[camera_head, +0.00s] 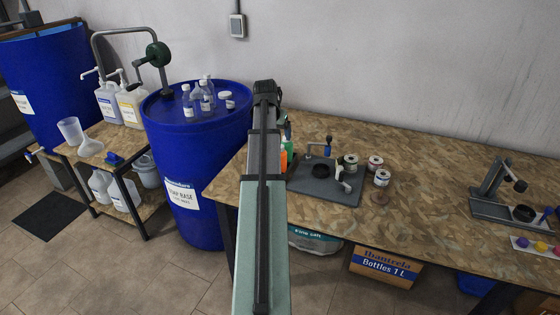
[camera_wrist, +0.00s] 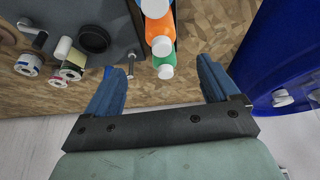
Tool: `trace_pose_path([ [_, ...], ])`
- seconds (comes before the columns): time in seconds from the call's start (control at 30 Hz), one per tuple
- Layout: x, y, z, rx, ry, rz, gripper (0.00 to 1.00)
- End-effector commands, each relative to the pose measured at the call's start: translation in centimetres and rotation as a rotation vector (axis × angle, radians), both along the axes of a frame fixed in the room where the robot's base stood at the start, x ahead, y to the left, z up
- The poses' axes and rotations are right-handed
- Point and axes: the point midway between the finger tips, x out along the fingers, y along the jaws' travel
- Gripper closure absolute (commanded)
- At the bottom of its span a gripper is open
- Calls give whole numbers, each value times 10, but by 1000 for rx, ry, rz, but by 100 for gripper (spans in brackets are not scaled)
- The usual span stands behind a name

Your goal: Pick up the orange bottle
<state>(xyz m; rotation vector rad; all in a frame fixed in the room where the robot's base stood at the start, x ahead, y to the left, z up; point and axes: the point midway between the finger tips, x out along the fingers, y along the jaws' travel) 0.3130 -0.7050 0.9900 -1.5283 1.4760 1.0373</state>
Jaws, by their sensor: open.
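The orange bottle (camera_wrist: 158,27) has a white cap and stands in a short row of bottles on the workbench in the wrist view. A green bottle (camera_wrist: 164,60) with a white cap is just below it in that picture, and another white-capped bottle is at the top edge. In the head view a sliver of the orange bottle (camera_head: 284,158) shows beside my arm, which hides the rest. My gripper (camera_wrist: 160,66) is open and empty, its two blue fingers apart on either side of the row's near end. The fingers do not visibly touch any bottle. The head view does not show my gripper.
A dark grey tray (camera_head: 320,190) with a small press and several spools (camera_head: 382,178) lies right of the bottles. A blue drum (camera_head: 200,150) with clear bottles on top stands left of the workbench (camera_head: 440,190).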

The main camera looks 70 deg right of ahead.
Motion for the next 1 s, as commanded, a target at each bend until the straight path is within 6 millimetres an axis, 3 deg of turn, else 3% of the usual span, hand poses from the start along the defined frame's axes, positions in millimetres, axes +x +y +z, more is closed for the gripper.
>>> trace_pose_path([
  [0.17, -4, -5, -7, 3, -19, -27, 12],
  [0.63, -3, -31, -67, 2, -16, -25, 12],
  [1.0, -2, -37, -82, 1, -16, -24, 12],
])
